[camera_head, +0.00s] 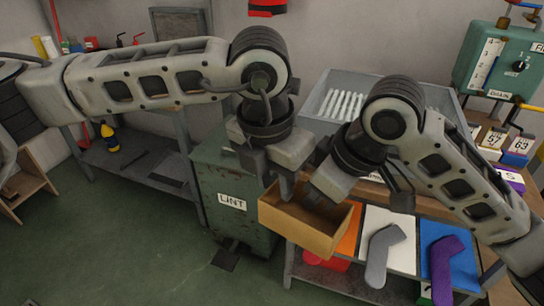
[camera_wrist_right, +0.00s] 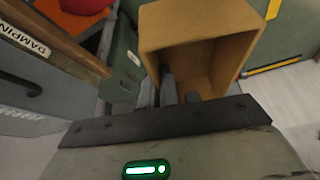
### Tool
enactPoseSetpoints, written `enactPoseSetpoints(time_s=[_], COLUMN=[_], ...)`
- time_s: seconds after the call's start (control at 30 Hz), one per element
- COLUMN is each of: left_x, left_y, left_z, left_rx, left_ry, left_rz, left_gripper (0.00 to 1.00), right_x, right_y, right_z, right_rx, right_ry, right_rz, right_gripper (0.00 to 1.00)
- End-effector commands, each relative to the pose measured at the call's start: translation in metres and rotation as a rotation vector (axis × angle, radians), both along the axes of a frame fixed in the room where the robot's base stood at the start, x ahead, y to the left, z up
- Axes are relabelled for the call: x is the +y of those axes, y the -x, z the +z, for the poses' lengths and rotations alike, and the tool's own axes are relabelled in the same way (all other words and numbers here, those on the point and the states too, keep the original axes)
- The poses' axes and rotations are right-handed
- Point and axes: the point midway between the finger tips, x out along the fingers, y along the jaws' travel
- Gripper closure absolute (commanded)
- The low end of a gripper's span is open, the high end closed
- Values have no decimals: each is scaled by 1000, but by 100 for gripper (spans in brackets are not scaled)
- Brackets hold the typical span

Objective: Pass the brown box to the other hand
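The brown box (camera_head: 308,228) is an open-topped, tan box held in the air, slightly tilted, in front of the green bin. My left gripper (camera_head: 278,180) reaches down from above at the box's back left wall, one finger inside the box, and looks shut on that wall. My right gripper (camera_head: 313,194) comes in from the right with its fingertips over the box's opening. In the right wrist view the box (camera_wrist_right: 212,22) shows its open inside, and the right fingers (camera_wrist_right: 178,92) overlap its near edge. Whether they grip a wall is unclear.
A green bin labelled LINT (camera_head: 228,245) stands behind the box. A grey sock (camera_head: 380,255) and a purple sock (camera_head: 443,270) lie on coloured boards at the right. A grey tray with white rods (camera_head: 335,80) sits behind.

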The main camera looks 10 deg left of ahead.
Motion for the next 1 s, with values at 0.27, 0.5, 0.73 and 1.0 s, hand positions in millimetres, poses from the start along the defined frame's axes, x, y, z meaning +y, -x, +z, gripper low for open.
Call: enactPoseSetpoints(time_s=[0.27, 0.5, 0.73, 1.0], left_x=[-1, -1, -3, -2], left_y=[-1, -1, 0, -1], left_z=[-11, -11, -10, -10], left_rx=[-1, 0, 1, 0], left_ry=[0, 0, 4, 2], left_rz=[-1, -1, -6, -3], left_gripper=[71, 90, 100, 100], right_x=[0, 0, 1, 0], right_y=[0, 0, 0, 0], right_z=[0, 0, 0, 0], right_rx=[0, 0, -1, 0], right_ry=[0, 0, -3, -1], right_rz=[0, 0, 0, 0], right_gripper=[100, 100, 89, 72])
